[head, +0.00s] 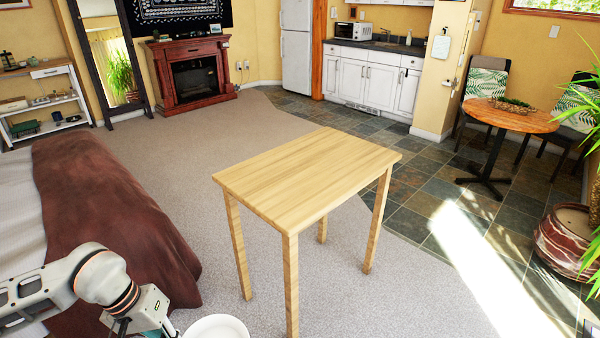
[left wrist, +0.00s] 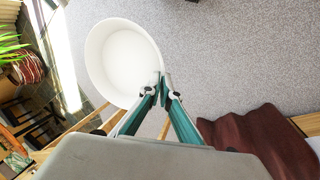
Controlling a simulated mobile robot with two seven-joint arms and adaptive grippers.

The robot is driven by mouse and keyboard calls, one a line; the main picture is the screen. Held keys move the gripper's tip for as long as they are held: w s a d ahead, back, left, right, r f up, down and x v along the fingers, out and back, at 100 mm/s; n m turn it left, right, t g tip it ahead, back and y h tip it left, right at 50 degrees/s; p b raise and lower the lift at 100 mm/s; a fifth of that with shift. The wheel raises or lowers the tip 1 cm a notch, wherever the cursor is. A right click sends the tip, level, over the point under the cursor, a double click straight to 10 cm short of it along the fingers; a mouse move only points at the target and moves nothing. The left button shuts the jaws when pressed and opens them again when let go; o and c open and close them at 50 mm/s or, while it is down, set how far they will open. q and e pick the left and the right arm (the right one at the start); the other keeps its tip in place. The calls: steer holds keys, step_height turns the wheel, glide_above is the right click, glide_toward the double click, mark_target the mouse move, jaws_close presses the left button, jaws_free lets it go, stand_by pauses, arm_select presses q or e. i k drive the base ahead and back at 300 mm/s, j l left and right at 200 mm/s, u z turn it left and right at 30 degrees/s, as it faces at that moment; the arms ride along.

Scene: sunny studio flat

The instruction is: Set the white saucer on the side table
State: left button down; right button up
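The side table (head: 305,175) is pale wood with a bare top and stands in the middle of the head view. The white saucer (head: 217,327) is cut off by the bottom edge of the head view, in front of the table and left of its near leg. In the left wrist view the saucer (left wrist: 125,62) is round, with a raised rim, and looks empty. My left gripper (left wrist: 162,88) is shut on its rim and holds it over the carpet, clear of the table. In the head view the fingers are mostly hidden. My right gripper is in neither view.
A bed with a brown blanket (head: 100,215) is at the left, close to my left arm. Carpet (head: 250,120) is open behind the table. A round table (head: 510,115) with chairs and a large plant pot (head: 565,240) stand at the right.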

mark_target(336, 151)
steer(key=i+l+u, duration=0.15)
steer(key=l, duration=0.25)
steer(key=i+l+u, duration=0.1)
steer(key=l, duration=0.3)
steer(key=i+l, duration=0.2)
steer(key=l, duration=0.2)
steer(key=i+l, duration=0.2)
steer(key=l, duration=0.2)
